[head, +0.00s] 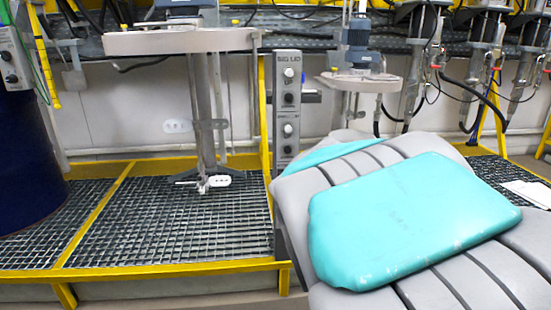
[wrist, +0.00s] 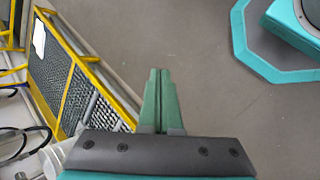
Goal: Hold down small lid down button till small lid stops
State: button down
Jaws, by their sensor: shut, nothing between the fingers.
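A grey control panel (head: 277,105) stands upright on a post in the middle of the head view. Its top label reads BIG LID. The upper pair has a white button (head: 288,73) and a dark button (head: 288,98). The lower pair has a white button (head: 288,130) and a dark button (head: 287,150); the label between the pairs is too small to read. A small round lid (head: 360,84) with a motor hangs right of the panel. My gripper (wrist: 159,72) is shut and empty over grey floor in the wrist view, and the panel does not show there.
The big lid (head: 180,41) with its agitator shaft hangs left of the panel. A yellow-edged grating platform (head: 170,220) lies below it. A dark blue drum (head: 28,165) stands at far left. My arm blocks the head view's lower right. Bare floor (wrist: 200,50) shows ahead of my gripper.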

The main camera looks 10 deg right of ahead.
aim_at(288, 150)
jog(key=w+r+n+t+h+b, duration=0.1)
jog(key=w+r+n+t+h, duration=0.2)
jog(key=w, duration=0.7)
jog(key=w+r+n+t+h+b, duration=0.1)
jog(key=w+r+t, duration=0.1)
jog(key=w+r, duration=0.5)
jog(key=w+a+f+n+t, duration=0.1)
jog(key=w+a+n+t, duration=0.2)
jog(key=w+a, duration=0.3)
jog(key=w+a+f+n+t+b, duration=0.1)
jog(key=w+a+n+t, duration=0.2)
jog(key=w, duration=0.9)
jog(key=a, duration=0.3)
jog(key=shift+a+b, duration=0.3)
jog(key=shift+a, duration=0.05)
jog(key=shift+w, duration=0.15)
jog(key=shift+w+d+p, duration=0.1)
jog(key=shift+w+p, duration=0.9)
jog(key=shift+w, duration=3.3)
